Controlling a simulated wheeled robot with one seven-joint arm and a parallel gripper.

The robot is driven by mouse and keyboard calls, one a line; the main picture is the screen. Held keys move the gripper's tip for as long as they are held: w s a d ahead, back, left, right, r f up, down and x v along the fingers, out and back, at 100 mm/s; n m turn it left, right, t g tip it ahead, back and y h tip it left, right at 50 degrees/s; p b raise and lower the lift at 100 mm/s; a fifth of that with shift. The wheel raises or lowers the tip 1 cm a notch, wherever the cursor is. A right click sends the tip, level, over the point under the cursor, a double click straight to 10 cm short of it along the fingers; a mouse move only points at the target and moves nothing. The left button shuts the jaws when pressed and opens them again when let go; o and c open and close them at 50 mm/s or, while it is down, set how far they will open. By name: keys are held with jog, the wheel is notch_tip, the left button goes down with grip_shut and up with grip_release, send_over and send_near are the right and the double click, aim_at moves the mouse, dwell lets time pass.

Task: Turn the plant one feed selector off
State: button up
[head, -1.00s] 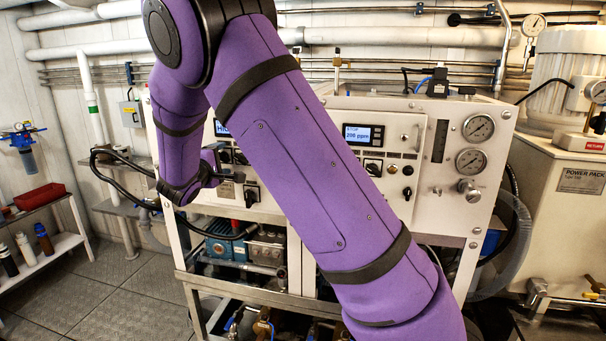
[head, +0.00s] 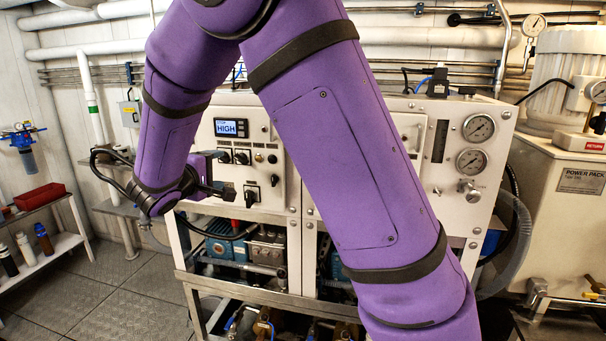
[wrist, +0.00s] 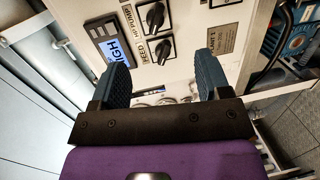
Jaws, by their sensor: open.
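The plant one feed selector (wrist: 163,49) is a black rotary knob beside a "FEED" label in the wrist view. In the head view it sits under the left display (head: 225,157). My gripper (wrist: 162,62) is open and empty, its blue fingers pointing at the panel. The selector shows between and just beyond the fingertips; contact cannot be seen. In the head view my gripper (head: 221,173) is at the left panel, just in front of the lower left controls. Which way the knob points is hard to tell.
A matching "HP PUMP" knob (wrist: 153,16) is close beside the feed selector. The display (head: 230,128) reads "HIGH". A "PLANT 1" plate (wrist: 226,38) is by the right finger. A larger black switch (head: 251,196) is at lower right. My arm hides the panel's middle.

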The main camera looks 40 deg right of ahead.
jog(key=s+d+r+m+g+y, duration=0.2)
jog(key=s+d+g+y, duration=0.1)
jog(key=s, duration=0.8)
jog(key=s+d+r+m+g+y, duration=0.2)
jog(key=s+d+y, duration=0.3)
jog(key=s, duration=0.6)
jog(key=shift+s+d+m+g, duration=0.35)
jog(key=shift+d+m+g, duration=0.2)
jog(key=shift+g, duration=0.25)
jog(key=s+a+r+t+y, duration=0.1)
jog(key=s+a+y, duration=0.2)
jog(key=s, duration=0.3)
jog(key=s+a+r+m+t+y, duration=0.1)
jog(key=s+a+t+y, duration=0.1)
jog(key=s, duration=0.4)
jog(key=shift+s+a+y, duration=0.3)
jog(key=shift+a+y, duration=0.1)
jog(key=shift+y, duration=0.1)
dwell(0.5)
